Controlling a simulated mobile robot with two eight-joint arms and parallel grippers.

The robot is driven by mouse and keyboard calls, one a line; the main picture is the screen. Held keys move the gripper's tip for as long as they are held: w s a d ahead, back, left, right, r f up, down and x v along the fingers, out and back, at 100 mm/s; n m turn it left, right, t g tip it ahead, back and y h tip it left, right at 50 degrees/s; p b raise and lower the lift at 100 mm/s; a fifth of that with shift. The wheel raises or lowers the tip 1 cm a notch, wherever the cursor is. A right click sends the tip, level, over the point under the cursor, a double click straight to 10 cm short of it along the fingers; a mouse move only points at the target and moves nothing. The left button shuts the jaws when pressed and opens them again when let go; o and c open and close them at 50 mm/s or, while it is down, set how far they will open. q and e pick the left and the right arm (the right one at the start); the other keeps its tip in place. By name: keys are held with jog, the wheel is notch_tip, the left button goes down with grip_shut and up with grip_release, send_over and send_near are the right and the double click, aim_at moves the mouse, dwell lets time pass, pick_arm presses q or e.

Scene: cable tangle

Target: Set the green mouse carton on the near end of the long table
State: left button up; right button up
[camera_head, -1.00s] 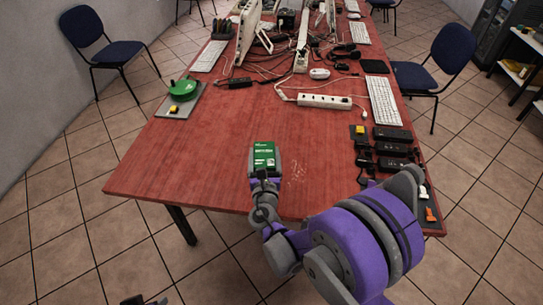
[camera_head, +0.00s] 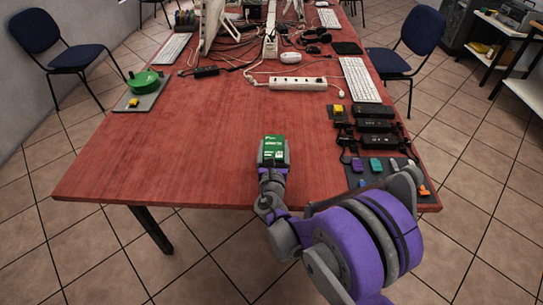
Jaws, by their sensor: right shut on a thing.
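The green mouse carton (camera_head: 273,148) is a small green box with white print, over the near end of the long red table (camera_head: 190,170), a little in from its near edge. My right gripper (camera_head: 273,166) is shut on the carton from the near side; its fingers are mostly hidden by the carton and the wrist. Whether the carton's underside touches the table or hangs just above it I cannot tell. My left gripper is out of view.
Black adapters (camera_head: 376,126) and a dark mat with coloured pieces (camera_head: 375,166) lie to the right. A green round object (camera_head: 143,81) sits on a grey board at the left. A white power strip (camera_head: 298,84) and cables lie beyond. The near left tabletop is clear.

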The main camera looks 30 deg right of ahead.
jog(key=shift+f+b, duration=0.45)
jog(key=shift+f, duration=1.3)
jog(key=shift+f, duration=0.1)
jog(key=o, duration=1.3)
jog(key=shift+r, duration=0.25)
jog(key=v, duration=1.2)
jog(key=shift+s+f, duration=0.1)
jog(key=shift+f, duration=0.05)
